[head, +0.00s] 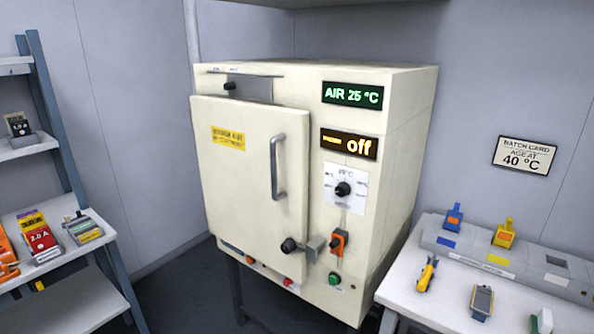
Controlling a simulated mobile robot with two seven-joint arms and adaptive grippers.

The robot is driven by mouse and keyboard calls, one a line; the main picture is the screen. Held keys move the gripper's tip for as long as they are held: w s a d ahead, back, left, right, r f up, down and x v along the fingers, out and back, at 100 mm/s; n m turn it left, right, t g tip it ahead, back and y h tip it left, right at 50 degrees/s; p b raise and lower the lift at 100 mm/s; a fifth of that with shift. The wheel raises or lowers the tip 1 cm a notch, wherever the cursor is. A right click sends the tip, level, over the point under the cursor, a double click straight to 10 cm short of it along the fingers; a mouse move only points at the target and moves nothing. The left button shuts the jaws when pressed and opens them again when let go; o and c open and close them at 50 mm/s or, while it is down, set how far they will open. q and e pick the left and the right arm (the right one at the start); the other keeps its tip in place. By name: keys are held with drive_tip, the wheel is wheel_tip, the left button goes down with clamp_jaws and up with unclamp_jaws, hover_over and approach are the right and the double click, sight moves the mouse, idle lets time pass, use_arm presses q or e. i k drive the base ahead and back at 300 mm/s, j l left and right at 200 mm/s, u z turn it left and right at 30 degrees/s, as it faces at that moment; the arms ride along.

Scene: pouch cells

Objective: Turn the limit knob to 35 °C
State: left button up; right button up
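The limit knob (343,189) is a black round knob on a white dial plate (334,206) on the front of a cream oven cabinet (398,150). "25°C" is printed at the top of the dial; the other markings are too small to read. I cannot tell exactly where the knob points. Neither of my grippers is in view.
The oven door (240,180) has a bar handle (277,167) and a dark latch knob (288,245). An orange switch (338,242) and green button (335,279) sit below the dial. A card (524,155) reads "40 °C". A shelf (50,256) stands left, a bench (418,305) right.

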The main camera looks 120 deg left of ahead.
sight(287, 281)
drive_tip(key=u, duration=3.7)
